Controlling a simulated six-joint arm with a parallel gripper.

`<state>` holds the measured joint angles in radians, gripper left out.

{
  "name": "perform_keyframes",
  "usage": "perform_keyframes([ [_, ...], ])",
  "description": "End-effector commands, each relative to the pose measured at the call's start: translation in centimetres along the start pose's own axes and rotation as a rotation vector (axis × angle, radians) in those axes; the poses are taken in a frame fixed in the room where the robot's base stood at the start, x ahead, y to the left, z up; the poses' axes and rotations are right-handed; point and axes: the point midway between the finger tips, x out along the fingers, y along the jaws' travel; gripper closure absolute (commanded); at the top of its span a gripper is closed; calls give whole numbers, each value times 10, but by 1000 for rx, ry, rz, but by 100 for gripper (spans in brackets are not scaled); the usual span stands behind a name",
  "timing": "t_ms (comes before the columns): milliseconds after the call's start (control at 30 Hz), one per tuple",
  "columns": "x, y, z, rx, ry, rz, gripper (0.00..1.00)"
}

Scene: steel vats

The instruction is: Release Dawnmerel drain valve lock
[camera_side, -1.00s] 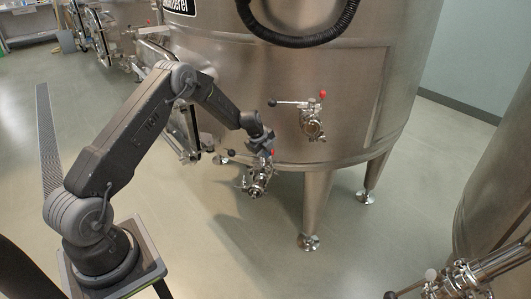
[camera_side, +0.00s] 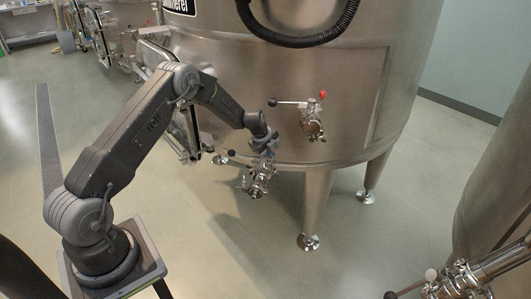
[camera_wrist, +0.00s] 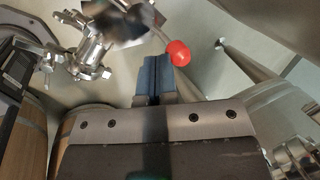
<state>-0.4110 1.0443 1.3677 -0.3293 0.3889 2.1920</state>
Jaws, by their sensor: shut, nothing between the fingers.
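The steel vat (camera_side: 260,85), with a partly cut-off label ending in "merel", stands at the centre of the side view. Its low drain valve (camera_side: 258,184) hangs by the vat's lower edge, with a handle ending in a black knob (camera_side: 231,153) at left. The valve's clamps and body (camera_wrist: 90,48) fill the upper left of the wrist view. A red knob (camera_wrist: 178,53) on a thin stem shows just right of my fingertips; whether they touch cannot be told. My gripper (camera_wrist: 153,62) is shut and empty. In the side view my gripper (camera_side: 264,150) is right above the valve and hides its red knob.
A second valve (camera_side: 312,122), with a black-knobbed handle and a red knob, sits higher on the vat. Vat legs (camera_side: 316,205) stand to the right. Another vat and its fitting (camera_side: 462,276) are at the right edge. The floor in front is clear.

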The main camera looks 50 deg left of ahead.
Motion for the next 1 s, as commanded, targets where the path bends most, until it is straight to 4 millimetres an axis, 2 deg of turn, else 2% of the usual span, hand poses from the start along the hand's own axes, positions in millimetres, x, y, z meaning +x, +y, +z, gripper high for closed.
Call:
perform_keyframes([
  [467, 5, -10, -15, 66, -157, 106, 100],
  [833, 15, -16, -30, 151, -375, 265, 100],
  [1000, 14, -16, -28, 147, -373, 265, 100],
])
